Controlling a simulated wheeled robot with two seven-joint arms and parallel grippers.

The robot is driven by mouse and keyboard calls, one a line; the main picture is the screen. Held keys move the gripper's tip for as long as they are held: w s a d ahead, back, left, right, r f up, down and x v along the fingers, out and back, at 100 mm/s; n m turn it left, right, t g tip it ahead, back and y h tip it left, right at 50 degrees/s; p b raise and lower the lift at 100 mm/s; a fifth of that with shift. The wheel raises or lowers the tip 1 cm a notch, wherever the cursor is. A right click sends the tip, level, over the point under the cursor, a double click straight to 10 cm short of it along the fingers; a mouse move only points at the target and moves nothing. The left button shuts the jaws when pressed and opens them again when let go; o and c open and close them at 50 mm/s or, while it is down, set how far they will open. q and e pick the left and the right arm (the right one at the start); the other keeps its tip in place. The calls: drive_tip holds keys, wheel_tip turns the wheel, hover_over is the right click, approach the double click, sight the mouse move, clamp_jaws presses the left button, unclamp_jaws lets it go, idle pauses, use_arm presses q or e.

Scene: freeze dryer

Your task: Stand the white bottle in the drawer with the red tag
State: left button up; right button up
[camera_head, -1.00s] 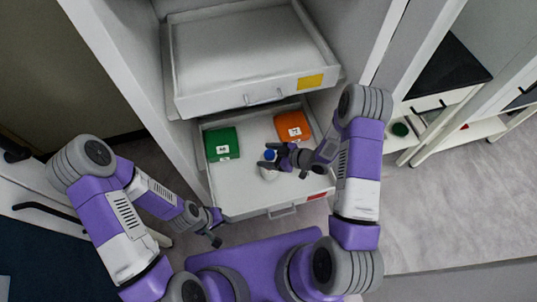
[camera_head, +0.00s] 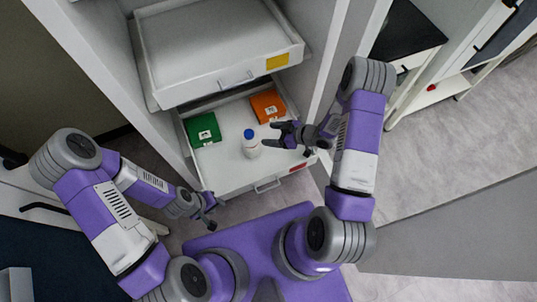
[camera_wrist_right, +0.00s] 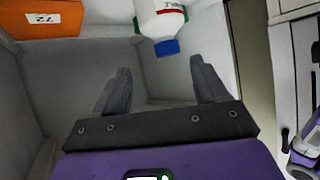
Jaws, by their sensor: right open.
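The white bottle (camera_head: 252,151) with a blue cap stands upright on the floor of the lower, pulled-out drawer (camera_head: 229,183), near its middle. This drawer has a red tag (camera_head: 298,167) at the right of its front. In the right wrist view the bottle (camera_wrist_right: 160,14) is beyond the fingertips, cap toward them. My right gripper (camera_head: 271,135) is open and empty, just right of the bottle and apart from it. Its spread fingers show in the right wrist view (camera_wrist_right: 160,72). My left gripper (camera_head: 212,209) looks open and empty, outside the drawer's front left corner.
A green box (camera_head: 203,130) and an orange box (camera_head: 268,107) lie at the back of the lower drawer. An upper drawer (camera_head: 210,45) with a yellow tag is also pulled out, empty, above the rear part. Cabinet side walls flank both drawers.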

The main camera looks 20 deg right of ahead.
drive_tip(key=s+a+f+m+g+h, duration=0.2)
drive_tip(key=s+a+m+g, duration=0.1)
drive_tip(key=s+m, duration=0.3)
drive_tip(key=s+a+f+m+g+h, duration=0.3)
drive_tip(key=s+a+m+g, duration=0.1)
drive_tip(key=s, duration=0.7)
drive_tip(key=shift+s+a+f+m, duration=0.25)
drive_tip(key=shift+a+m, duration=0.3)
drive_tip(key=shift+m, duration=0.35)
wheel_tip(320, 180, up, 2)
drive_tip(key=shift+r+p, duration=0.1)
drive_tip(key=shift+p, duration=0.95)
drive_tip(key=shift+f, duration=0.2)
drive_tip(key=shift+c, duration=0.3)
